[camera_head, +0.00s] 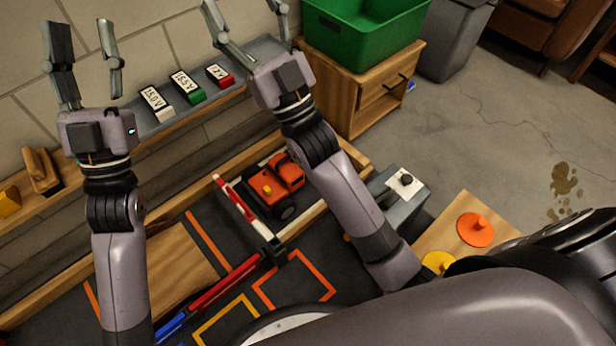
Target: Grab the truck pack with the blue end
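Three packs lie in a row on a grey wall shelf (158,121). One pack has a pale end (157,103), one a green end (187,87), and one a red end (220,76). I see no blue end on these three. The orange truck (279,180) stands on the dark mat inside the wooden border. My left gripper (78,35) is open and empty, raised left of the packs. My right gripper (247,15) is open and empty, raised near the red-ended pack, its fingertips close to the top edge of view.
A green bin (365,38) sits on a wooden cabinet (372,88) to the right of the shelf. A red and white barrier (241,207) stands by the truck. A grey box (398,200) and a board with an orange disc (475,229) are at right.

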